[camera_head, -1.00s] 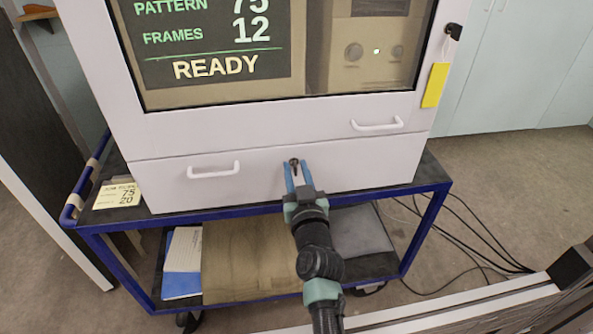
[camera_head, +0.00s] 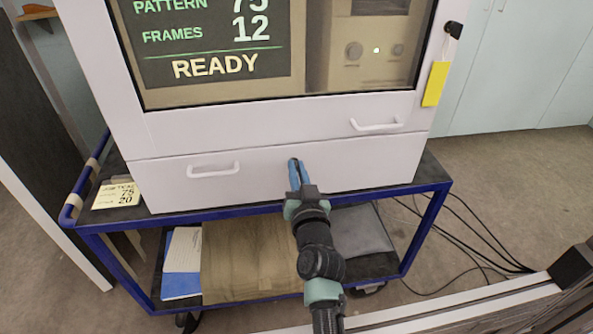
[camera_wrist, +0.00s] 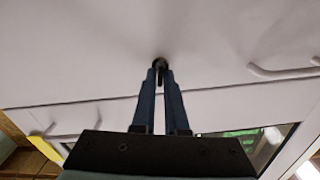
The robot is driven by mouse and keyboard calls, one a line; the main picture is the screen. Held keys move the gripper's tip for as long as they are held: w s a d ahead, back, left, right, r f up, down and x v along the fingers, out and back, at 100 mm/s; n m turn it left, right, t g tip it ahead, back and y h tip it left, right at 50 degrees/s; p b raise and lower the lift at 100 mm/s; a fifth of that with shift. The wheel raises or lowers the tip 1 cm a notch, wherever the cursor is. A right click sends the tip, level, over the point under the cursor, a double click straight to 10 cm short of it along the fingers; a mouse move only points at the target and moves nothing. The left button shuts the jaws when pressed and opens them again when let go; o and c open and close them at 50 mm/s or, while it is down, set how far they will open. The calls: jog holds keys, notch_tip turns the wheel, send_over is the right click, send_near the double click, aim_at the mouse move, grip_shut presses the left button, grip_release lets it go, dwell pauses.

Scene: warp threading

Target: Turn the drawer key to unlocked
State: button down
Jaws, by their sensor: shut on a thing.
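The drawer (camera_head: 360,168) is a white front with a pull handle (camera_head: 213,170) on its left part. The drawer key shows in the wrist view as a small dark piece (camera_wrist: 160,66) at the lock, between my fingertips. My gripper (camera_head: 294,162) is at the drawer front with its two blue fingers close together, shut on the key. In the wrist view my gripper (camera_wrist: 160,72) has a narrow gap between the fingers with the dark key in it. In the head view the fingers hide the key. I cannot tell exactly how the key is turned.
A cabinet with a READY screen (camera_head: 215,68) is above the drawer, with a second handle (camera_head: 376,124) on its lower frame. A yellow tag (camera_head: 435,84) hangs at the right. All stands on a blue-framed cart (camera_head: 420,232). A note card (camera_head: 117,195) lies at the left.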

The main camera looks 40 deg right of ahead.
jog(key=m, duration=0.7)
jog(key=shift+s+d+f, duration=0.1)
jog(key=shift+d+f, duration=0.05)
jog(key=shift+f+m, duration=0.2)
jog(key=shift+m, duration=4)
jog(key=shift+d, duration=0.1)
jog(key=c, duration=1)
grip_release()
